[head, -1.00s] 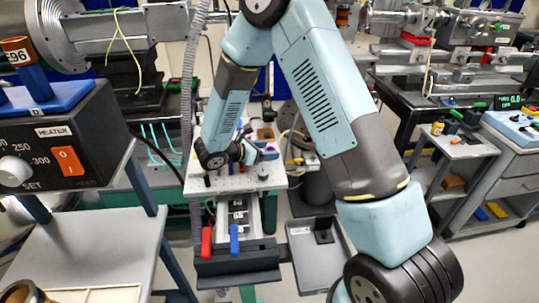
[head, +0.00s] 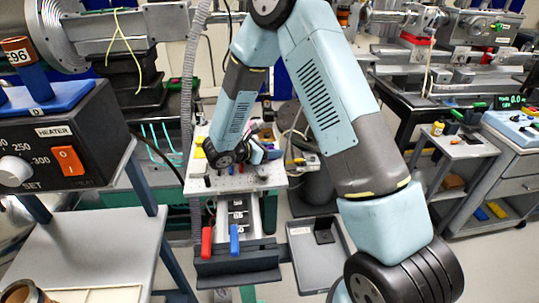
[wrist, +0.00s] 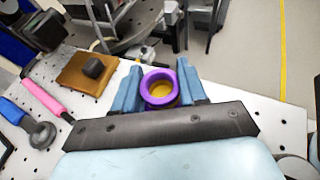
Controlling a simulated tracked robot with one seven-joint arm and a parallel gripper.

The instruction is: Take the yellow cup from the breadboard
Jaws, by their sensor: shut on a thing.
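In the wrist view, a round cup (wrist: 159,74) with a thick purple rim stands between the two blue fingers of my gripper (wrist: 160,88). Its inside looks yellow-orange. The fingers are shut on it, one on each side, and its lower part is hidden. The white breadboard (wrist: 85,115) with its holes lies below. In the head view, the breadboard (head: 235,184) is at the middle, and my wrist hides much of it. A small yellow thing (head: 199,143) shows at its left side, too small to make out.
In the wrist view, a brown block with a dark knob (wrist: 88,72) lies left of the cup, and a pink-handled tool (wrist: 42,98) and a blue-handled tool (wrist: 30,122) lie farther left. In the head view, a heater box (head: 68,140) stands at the left.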

